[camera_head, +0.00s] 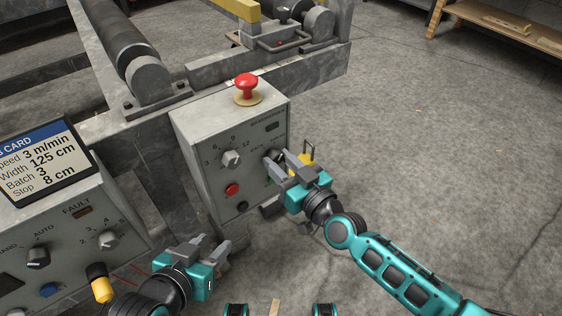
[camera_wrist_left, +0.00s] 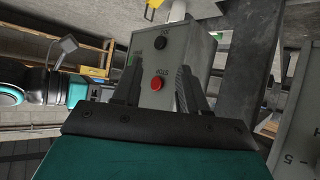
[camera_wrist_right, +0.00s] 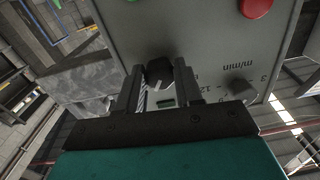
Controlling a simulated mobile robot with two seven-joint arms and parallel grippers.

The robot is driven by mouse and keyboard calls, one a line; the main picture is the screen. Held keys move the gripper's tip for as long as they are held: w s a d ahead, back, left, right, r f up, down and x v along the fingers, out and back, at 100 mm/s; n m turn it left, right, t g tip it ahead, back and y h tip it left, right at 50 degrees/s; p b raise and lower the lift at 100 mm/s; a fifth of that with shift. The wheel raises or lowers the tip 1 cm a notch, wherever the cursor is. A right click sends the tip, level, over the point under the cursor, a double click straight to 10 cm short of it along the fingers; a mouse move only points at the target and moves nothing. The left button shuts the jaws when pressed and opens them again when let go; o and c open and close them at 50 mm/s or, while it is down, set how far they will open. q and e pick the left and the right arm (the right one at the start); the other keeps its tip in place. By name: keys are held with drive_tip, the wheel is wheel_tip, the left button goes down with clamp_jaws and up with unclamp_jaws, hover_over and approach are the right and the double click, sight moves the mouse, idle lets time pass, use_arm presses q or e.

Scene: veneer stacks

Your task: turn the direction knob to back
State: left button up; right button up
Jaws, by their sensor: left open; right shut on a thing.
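The direction knob (camera_wrist_right: 160,72) is a dark round knob with a pale mark, on the face of the grey control box (camera_head: 198,125). In the head view my right gripper (camera_head: 282,163) covers most of it. My right gripper is shut on it, with one finger on each side in the right wrist view (camera_wrist_right: 157,88). The small lettering by the knob is too small to read surely. My left gripper (camera_head: 212,246) is open and empty, below and left of the box. In the left wrist view the box's red stop button (camera_wrist_left: 156,84) shows between its fingers.
A red mushroom button (camera_head: 246,88) stands on top of the box. A numbered speed dial (camera_head: 231,159) is left of my right gripper. A second panel (camera_head: 70,215) with a job card display (camera_head: 40,160) stands at left.

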drive_tip(key=shift+r+n+p, duration=0.1)
drive_tip(key=shift+n+p, duration=0.45)
drive_tip(key=shift+n, duration=0.45)
drive_tip(key=n+p, duration=0.2)
drive_tip(key=n, duration=0.1)
drive_tip(key=n+p, duration=0.1)
drive_tip(key=n, duration=0.3)
drive_tip(key=shift+p, duration=0.4)
use_arm(q)
drive_tip(key=shift+s+a+r+y+p, duration=0.15)
drive_tip(key=shift+a+r+p, duration=0.25)
drive_tip(key=shift+r, duration=0.35)
drive_tip(key=shift+s+a+r+y+p, duration=0.15)
drive_tip(key=shift+a+r, duration=0.35)
drive_tip(key=shift+r, duration=0.25)
use_arm(e)
drive_tip(key=shift+d+n, duration=0.1)
drive_tip(key=shift+n, duration=2.2)
drive_tip(key=o, duration=1)
drive_tip(key=shift+w, duration=0.1)
drive_tip(key=shift+o, duration=0.2)
